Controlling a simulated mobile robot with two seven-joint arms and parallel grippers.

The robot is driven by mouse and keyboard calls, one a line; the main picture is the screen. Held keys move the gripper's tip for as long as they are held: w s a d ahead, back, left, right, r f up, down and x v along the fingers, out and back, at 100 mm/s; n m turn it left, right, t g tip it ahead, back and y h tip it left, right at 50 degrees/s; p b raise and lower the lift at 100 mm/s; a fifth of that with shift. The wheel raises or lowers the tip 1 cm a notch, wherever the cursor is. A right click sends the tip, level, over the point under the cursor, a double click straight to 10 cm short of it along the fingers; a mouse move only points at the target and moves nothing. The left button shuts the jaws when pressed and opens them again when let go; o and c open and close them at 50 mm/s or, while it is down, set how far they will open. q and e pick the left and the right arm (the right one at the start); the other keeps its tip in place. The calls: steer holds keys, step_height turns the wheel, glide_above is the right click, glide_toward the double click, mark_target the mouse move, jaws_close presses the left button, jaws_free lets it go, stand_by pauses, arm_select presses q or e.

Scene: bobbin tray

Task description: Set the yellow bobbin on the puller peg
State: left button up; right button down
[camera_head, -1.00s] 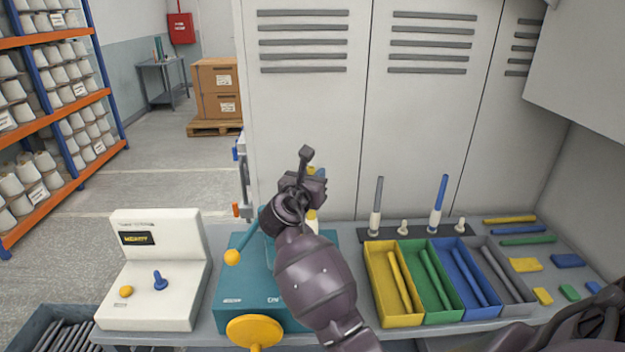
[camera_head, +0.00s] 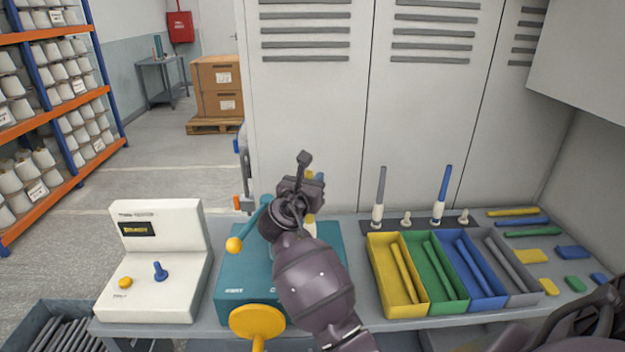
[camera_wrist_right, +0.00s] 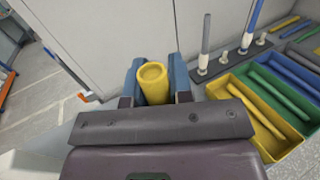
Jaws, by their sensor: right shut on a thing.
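My right gripper (camera_head: 312,186) is above the back of the teal machine (camera_head: 240,285), seen from behind its wrist. It is shut on the yellow bobbin (camera_wrist_right: 154,82), which shows between the blue finger pads in the right wrist view with its round open end towards the camera. In the head view only slivers of yellow show beside the gripper. Whether the bobbin touches anything below is hidden. My left gripper is not in view.
The teal machine has a yellow-knobbed lever (camera_head: 234,245) and a yellow disc (camera_head: 257,321). A white control box (camera_head: 150,270) stands left. Right are the yellow bin (camera_head: 404,308), other coloured bins and a dark peg rack (camera_head: 390,221). Lockers (camera_head: 305,120) rise close behind.

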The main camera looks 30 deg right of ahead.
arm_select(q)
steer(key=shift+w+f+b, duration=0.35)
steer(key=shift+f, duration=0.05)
arm_select(e)
steer(key=shift+f, duration=0.6)
arm_select(q)
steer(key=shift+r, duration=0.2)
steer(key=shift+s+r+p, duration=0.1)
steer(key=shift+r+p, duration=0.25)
steer(key=shift+p, duration=0.25)
arm_select(e)
steer(key=shift+r, duration=0.1)
arm_select(q)
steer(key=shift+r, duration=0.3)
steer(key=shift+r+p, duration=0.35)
steer(key=shift+p, duration=0.2)
